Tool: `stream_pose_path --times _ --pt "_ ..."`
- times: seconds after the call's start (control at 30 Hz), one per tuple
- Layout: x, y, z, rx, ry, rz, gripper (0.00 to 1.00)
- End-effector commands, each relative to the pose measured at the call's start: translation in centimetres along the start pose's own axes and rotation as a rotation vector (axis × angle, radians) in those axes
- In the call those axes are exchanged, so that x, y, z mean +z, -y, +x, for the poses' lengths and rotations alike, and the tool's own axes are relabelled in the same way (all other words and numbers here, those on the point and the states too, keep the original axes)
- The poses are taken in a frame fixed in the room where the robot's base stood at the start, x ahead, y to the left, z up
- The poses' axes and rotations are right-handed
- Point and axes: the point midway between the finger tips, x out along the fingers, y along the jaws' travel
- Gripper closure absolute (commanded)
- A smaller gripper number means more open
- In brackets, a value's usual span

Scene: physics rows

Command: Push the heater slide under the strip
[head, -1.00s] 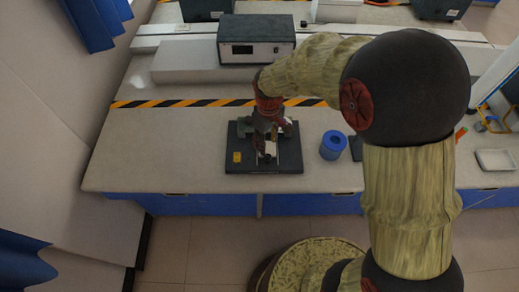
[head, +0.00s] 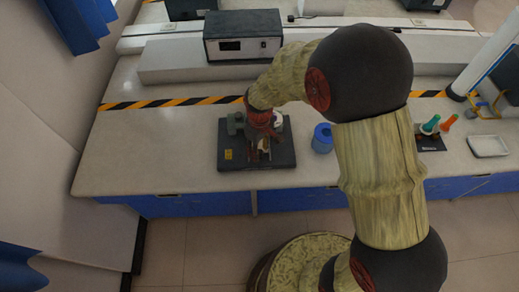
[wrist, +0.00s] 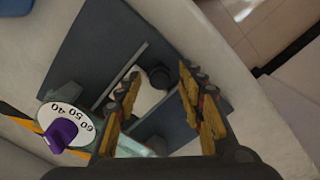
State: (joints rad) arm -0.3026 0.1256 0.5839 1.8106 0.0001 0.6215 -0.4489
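The heater device's dark base plate (head: 228,158) lies on the bench in the head view, with my gripper (head: 263,149) low over its middle. In the wrist view, my gripper (wrist: 160,84) is open, its yellow-brown fingers apart. A dark round knob (wrist: 158,76) on a pale plate, apparently the heater slide, shows between the fingertips; I cannot tell whether they touch it. A grey rail (wrist: 122,72) runs beside it on the plate. A white dial with a purple knob (wrist: 60,134) is at the lower left. I cannot make out the strip; my gripper hides part of the device.
A blue cylinder (head: 322,138) stands just right of the base plate. A grey box with a display (head: 243,35) is at the back. A white tray (head: 487,146) and coloured-top items (head: 431,125) are at the far right. The bench left of the device is clear.

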Motion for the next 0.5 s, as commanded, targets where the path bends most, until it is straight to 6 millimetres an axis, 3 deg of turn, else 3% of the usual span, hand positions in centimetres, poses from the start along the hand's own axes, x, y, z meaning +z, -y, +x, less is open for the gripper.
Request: stream_pose_path --times 0.5 --pt "0.0 0.0 -0.04 0.0 0.0 0.0 0.9"
